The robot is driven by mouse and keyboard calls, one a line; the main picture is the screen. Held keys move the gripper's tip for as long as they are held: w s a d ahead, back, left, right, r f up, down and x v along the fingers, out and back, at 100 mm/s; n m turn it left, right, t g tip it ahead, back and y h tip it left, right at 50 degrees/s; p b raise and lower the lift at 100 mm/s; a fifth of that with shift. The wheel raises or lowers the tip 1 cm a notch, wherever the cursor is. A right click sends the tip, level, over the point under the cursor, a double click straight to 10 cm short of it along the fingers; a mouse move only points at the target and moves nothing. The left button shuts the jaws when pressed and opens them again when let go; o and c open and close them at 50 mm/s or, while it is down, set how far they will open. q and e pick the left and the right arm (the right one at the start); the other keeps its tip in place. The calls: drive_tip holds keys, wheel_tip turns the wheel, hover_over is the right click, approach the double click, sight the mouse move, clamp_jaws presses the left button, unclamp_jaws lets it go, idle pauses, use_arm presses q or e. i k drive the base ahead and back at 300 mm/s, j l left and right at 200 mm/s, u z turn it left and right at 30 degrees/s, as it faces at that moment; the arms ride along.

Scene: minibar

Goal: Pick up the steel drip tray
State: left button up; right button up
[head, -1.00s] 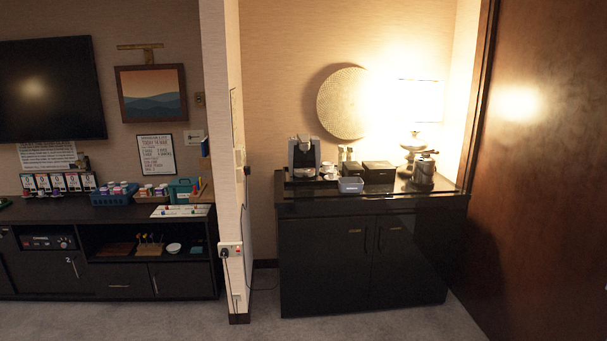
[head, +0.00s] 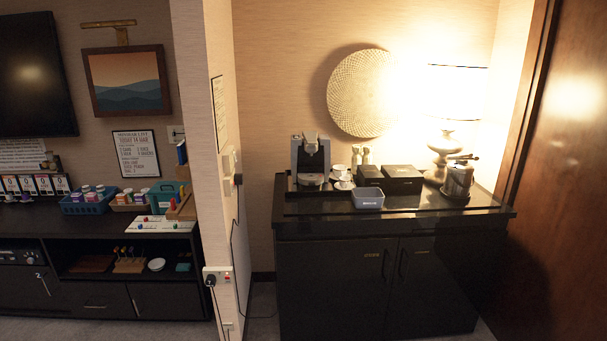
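A coffee machine (head: 311,158) stands at the left end of the dark minibar cabinet (head: 375,262). A small pale metallic piece (head: 311,179) shows at the foot of the machine, under its spout; it looks like the steel drip tray, but it is too small to be sure. Neither of my grippers is in the head view.
White cups (head: 343,181), a grey-blue bin (head: 368,198), black boxes (head: 402,178), a lamp (head: 446,150) and a metal grinder (head: 459,180) share the cabinet top. A wall partition (head: 205,150) stands on the left, a wooden door (head: 560,180) on the right. Carpet lies in front.

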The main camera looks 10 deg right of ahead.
sight(305, 180)
drive_tip(key=i+l, duration=0.2)
drive_tip(key=i, duration=0.25)
drive_tip(key=i+l+u, duration=0.15)
drive_tip(key=i, duration=0.3)
drive_tip(key=i+l, duration=0.3)
drive_tip(key=i, duration=0.15)
